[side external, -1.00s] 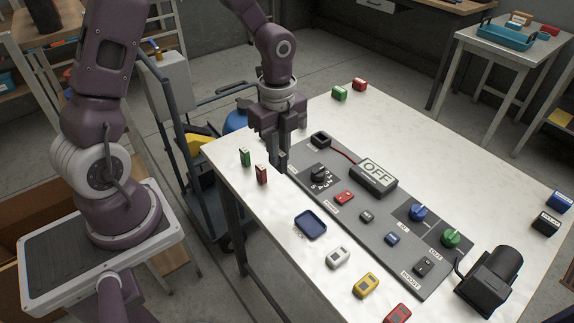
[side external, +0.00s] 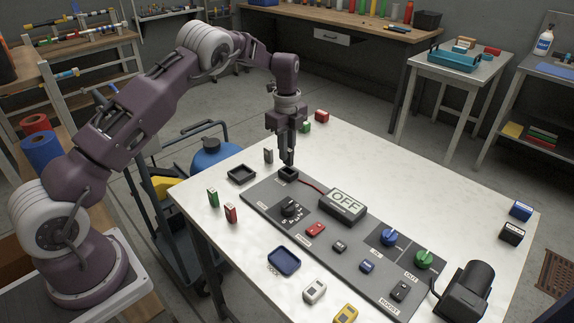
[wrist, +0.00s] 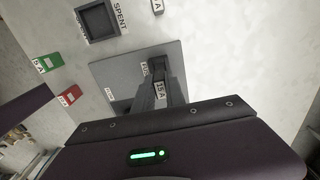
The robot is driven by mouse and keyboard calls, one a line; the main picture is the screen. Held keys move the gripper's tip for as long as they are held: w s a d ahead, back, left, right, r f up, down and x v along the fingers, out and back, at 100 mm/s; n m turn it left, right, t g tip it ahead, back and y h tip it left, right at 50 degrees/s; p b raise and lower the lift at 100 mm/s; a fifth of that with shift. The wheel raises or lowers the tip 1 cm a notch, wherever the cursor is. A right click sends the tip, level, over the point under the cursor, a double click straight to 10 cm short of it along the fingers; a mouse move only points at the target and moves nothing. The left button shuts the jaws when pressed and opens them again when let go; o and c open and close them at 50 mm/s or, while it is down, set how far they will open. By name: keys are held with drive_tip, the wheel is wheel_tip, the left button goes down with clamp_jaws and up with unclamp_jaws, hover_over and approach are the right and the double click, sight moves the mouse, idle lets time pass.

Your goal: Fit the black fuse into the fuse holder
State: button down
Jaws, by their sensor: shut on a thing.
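My gripper (side external: 288,158) points straight down over the black square fuse holder (side external: 288,174) at the far left end of the grey panel. The jaws are shut on a dark fuse marked 15 A, the black fuse (wrist: 160,90) in the wrist view. In the side view the fingers mostly hide the fuse. The fingertips are close above the holder's opening. The holder (wrist: 158,66) also shows beyond the fingertips in the wrist view, partly covered. I cannot tell whether the fuse's lower end has entered it. The display (side external: 344,204) reads OFF.
A black SPENT tray (side external: 241,174) and a grey block (side external: 268,155) stand near the holder. Green (side external: 213,197) and red (side external: 230,212) fuses stand at the left edge. The panel carries knobs and switches. A blue tray (side external: 284,261) lies in front of it.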

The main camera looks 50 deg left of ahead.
wheel_tip(320, 180, down, 4)
drive_tip(key=shift+f, duration=0.1)
drive_tip(key=c, duration=1.4)
unclamp_jaws()
drive_tip(key=shift+f, duration=0.1)
